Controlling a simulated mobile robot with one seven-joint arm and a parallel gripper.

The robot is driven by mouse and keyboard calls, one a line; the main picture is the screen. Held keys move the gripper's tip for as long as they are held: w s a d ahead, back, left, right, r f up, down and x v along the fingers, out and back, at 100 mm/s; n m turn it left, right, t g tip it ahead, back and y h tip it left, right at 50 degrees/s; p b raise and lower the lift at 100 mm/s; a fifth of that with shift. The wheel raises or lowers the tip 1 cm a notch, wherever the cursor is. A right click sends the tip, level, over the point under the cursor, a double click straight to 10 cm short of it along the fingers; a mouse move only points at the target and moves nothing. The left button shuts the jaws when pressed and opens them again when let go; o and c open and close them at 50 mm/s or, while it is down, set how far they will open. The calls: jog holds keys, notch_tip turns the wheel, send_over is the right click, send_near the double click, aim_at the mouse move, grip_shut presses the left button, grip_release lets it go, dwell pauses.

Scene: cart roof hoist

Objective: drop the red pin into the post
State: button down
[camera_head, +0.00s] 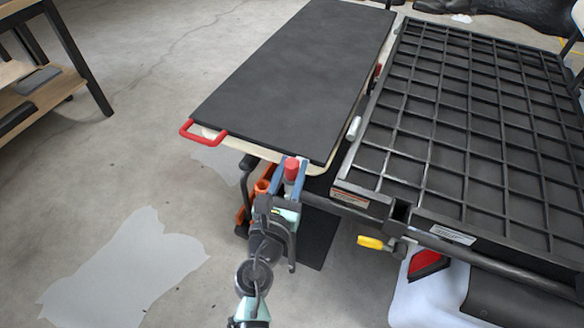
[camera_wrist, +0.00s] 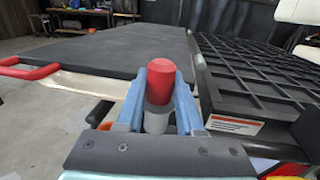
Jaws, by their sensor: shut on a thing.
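My gripper (camera_head: 290,178) has its two blue fingers shut on the red pin (camera_head: 291,167), in front of the near edge of the dark flat board. In the wrist view the red pin (camera_wrist: 160,79) stands upright between the fingers, its red head on top and a grey shank below. A pale grey cylinder shows under the shank; I cannot tell whether it is part of the pin or the post. An orange tube (camera_head: 262,186) with an open top stands just left of my gripper. I cannot make out the post for certain.
A dark flat board (camera_head: 290,80) with a red handle (camera_head: 203,131) lies beyond my gripper. A black grid rack (camera_head: 470,120) stands at the right, with a yellow knob (camera_head: 370,242) below it. Open concrete floor lies left.

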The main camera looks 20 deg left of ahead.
jog(key=shift+f, duration=0.15)
jog(key=shift+c, duration=2.3)
grip_release()
jog(key=s+d, duration=0.1)
jog(key=s, duration=1.2)
jog(key=shift+d, duration=0.25)
jog(key=shift+w, duration=0.1)
